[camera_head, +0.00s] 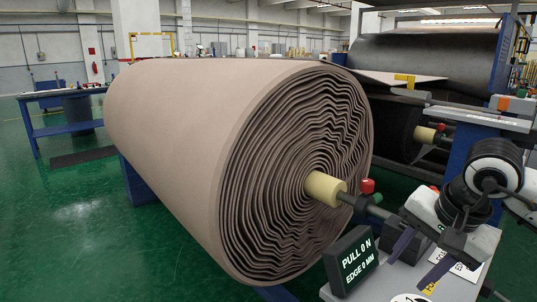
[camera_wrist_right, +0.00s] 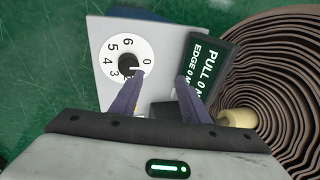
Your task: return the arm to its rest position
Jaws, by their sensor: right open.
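My right gripper (camera_head: 420,258) is at the lower right of the head view, above a grey panel beside the large roll. Its two purple fingers are apart with nothing between them, as the right wrist view (camera_wrist_right: 160,82) also shows. In that view the fingertips lie over the panel, between a white numbered dial (camera_wrist_right: 117,50) with a black knob and a dark display (camera_wrist_right: 207,68). Whether the left fingertip touches the knob, I cannot tell. The display (camera_head: 351,261) reads "PULL 0 N" and "EDGE 0 MM". My left arm and gripper are not in view.
The large beige wrapped roll (camera_head: 165,125) fills the middle, with a yellow core (camera_head: 325,188) on a shaft and a red knob (camera_head: 367,186) close to my right arm. A dark roll (camera_head: 430,60) stands behind.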

